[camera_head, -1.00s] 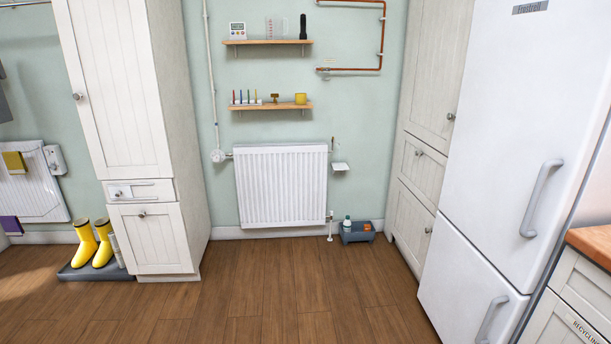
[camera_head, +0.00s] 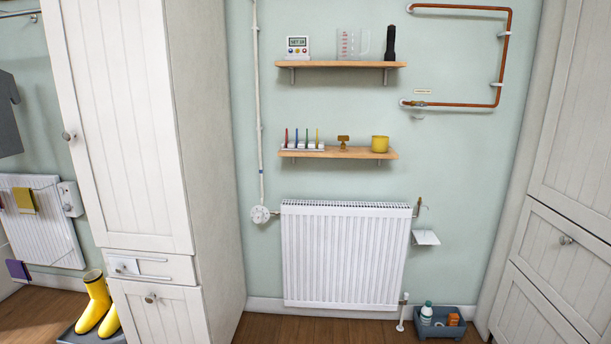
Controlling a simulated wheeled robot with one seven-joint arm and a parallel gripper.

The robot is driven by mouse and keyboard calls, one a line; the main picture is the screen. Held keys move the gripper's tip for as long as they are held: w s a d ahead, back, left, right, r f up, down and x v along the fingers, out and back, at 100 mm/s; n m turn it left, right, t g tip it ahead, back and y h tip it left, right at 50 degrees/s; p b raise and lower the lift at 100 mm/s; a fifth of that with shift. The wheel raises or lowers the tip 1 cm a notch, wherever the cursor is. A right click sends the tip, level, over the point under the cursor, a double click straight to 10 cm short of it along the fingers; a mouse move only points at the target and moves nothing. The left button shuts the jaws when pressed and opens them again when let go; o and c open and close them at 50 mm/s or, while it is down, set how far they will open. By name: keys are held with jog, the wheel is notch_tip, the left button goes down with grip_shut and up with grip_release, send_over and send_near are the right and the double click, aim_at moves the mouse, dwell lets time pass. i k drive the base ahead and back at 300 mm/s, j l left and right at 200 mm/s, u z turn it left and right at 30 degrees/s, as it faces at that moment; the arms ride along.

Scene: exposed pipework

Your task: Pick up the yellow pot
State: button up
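A small yellow pot (camera_head: 380,144) stands upright at the right end of the lower wooden shelf (camera_head: 352,153), above the radiator. A small brass-coloured item (camera_head: 343,141) stands to its left on the same shelf, with a clear gap between them. Further left is a white rack (camera_head: 302,147) with several coloured upright sticks. My gripper does not show in this view.
A radiator (camera_head: 342,257) is below the shelf. An upper shelf (camera_head: 341,64) holds a timer, a clear jug and a black torch. A tall cabinet (camera_head: 130,130) stands left, cabinets (camera_head: 548,250) right. A grey caddy (camera_head: 440,326) sits on the floor. Floor shows only along the bottom.

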aim_at(379, 143)
jog(key=i+u, duration=0.2)
jog(key=i, duration=0.5)
jog(key=i+l+u, duration=0.25)
jog(key=i, duration=0.45)
